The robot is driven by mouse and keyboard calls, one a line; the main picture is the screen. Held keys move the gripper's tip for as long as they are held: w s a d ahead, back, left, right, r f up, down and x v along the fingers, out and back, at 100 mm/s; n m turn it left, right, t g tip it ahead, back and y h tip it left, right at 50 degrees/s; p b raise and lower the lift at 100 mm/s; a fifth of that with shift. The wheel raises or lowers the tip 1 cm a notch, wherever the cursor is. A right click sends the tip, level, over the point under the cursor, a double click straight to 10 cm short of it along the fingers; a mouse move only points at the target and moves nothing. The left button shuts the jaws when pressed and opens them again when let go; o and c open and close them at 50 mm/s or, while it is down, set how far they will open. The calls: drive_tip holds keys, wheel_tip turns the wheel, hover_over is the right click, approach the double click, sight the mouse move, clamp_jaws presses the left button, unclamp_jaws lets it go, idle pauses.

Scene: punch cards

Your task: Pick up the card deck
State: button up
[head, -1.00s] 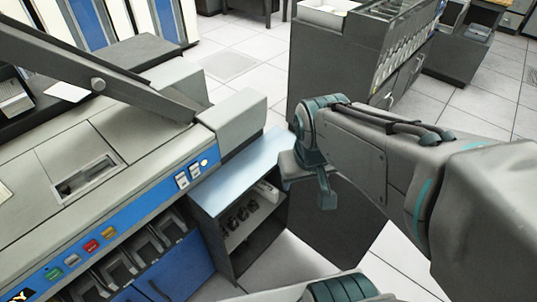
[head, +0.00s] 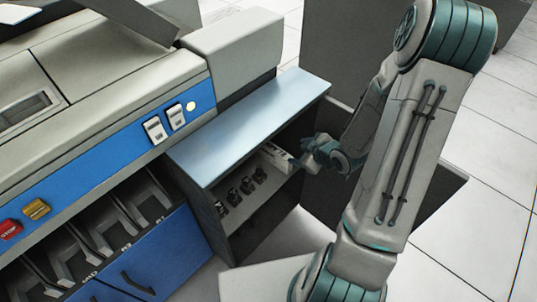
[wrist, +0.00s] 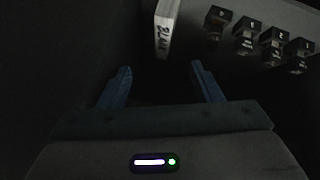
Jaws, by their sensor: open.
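The card deck (wrist: 165,28) is a white block with dark lettering that seems to read "BLANK", standing on edge in the wrist view. In the head view, a white block that seems to be this deck (head: 277,157) sits in the open cabinet, at the right end of its upper shelf. My gripper (wrist: 160,72) is open and empty. Its two blue fingers point at the deck, whose near end lies just beyond and between the fingertips. In the head view my gripper (head: 303,161) is at the cabinet's open side, close to the deck.
Several small dark numbered blocks (wrist: 272,38) stand on the shelf right of the deck. The cabinet (head: 255,118) has a light blue top just above my gripper. A large grey and blue machine (head: 110,90) adjoins it at left. Tiled floor is clear at right.

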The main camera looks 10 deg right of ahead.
sight(276, 150)
drive_tip(key=shift+t+y, duration=0.3)
drive_tip(key=shift+y, duration=0.3)
drive_tip(key=b+x, duration=0.2)
drive_tip(key=x, duration=0.3)
drive_tip(key=b+x, duration=0.2)
drive_tip(key=x, duration=0.3)
drive_tip(key=f+b+x, duration=0.1)
drive_tip(key=b+x, duration=0.1)
drive_tip(key=x, duration=0.4)
drive_tip(key=shift+s+f, duration=0.1)
drive_tip(key=shift+s, duration=0.2)
drive_tip(key=shift+d, duration=0.1)
drive_tip(key=shift+c, duration=0.3)
clamp_jaws()
